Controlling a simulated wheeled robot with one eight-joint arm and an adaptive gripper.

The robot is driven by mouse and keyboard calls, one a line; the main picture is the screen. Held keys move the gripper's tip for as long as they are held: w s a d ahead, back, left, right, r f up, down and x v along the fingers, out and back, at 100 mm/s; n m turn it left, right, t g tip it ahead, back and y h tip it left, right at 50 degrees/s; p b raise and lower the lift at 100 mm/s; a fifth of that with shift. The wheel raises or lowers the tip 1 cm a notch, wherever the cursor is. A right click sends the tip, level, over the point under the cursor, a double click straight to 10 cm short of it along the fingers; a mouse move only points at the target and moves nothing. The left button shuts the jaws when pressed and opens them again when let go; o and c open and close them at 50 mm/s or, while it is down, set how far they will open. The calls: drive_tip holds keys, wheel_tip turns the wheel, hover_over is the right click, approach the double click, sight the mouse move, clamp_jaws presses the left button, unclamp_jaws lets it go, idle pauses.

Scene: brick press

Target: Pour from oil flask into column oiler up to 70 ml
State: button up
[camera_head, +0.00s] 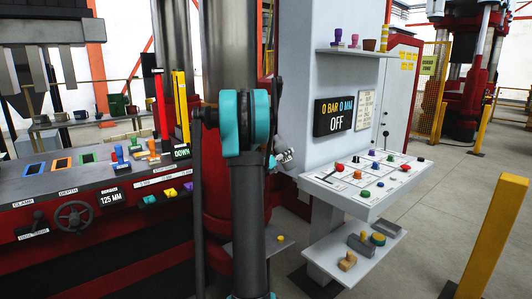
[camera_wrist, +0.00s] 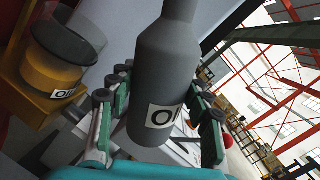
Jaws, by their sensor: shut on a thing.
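The oil flask (camera_wrist: 166,75) is a dark grey bottle with a narrower neck and a white label reading "OI", partly cut by a finger. My gripper (camera_wrist: 163,92) is shut on its body, with green-and-grey fingers on both sides. The column oiler (camera_wrist: 68,45) is a clear cup labelled "OIL" at upper left of the wrist view, apart from the flask. Amber oil fills its lower part; no scale is readable. No stream of oil shows. In the head view my gripper (camera_head: 283,157) is mostly behind my arm; flask and oiler are not clearly visible there.
A yellow bracket (camera_wrist: 50,103) carries the oiler. A control table (camera_head: 370,180) with coloured knobs stands right of my arm, below a display (camera_head: 337,116) reading "0 BAR 0 MM OFF". The press panel (camera_head: 90,180) lies left. A yellow post (camera_head: 495,240) stands at right.

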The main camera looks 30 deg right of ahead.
drive_tip(key=shift+w+n, duration=0.1)
drive_tip(key=shift+n, duration=0.4)
drive_tip(key=shift+f+n, duration=0.2)
drive_tip(key=shift+n, duration=0.6)
drive_tip(key=shift+s+d+f+n+t, duration=0.2)
drive_tip(key=shift+s+n+t, duration=0.2)
drive_tip(key=shift+n, duration=0.3)
drive_tip(key=shift+s+f+n, duration=0.1)
drive_tip(key=shift+n, duration=0.3)
drive_tip(key=shift+s+d+n, duration=0.1)
drive_tip(key=shift+s+n, duration=0.15)
drive_tip(key=shift+n, duration=0.75)
idle(0.9)
drive_tip(key=shift+s+d+r+n+t+p, duration=0.15)
drive_tip(key=shift+r+n+t+p, duration=0.25)
drive_tip(key=shift+r+n, duration=0.45)
idle(1.8)
drive_tip(key=shift+r+n, duration=0.1)
drive_tip(key=shift+n, duration=0.45)
idle(0.5)
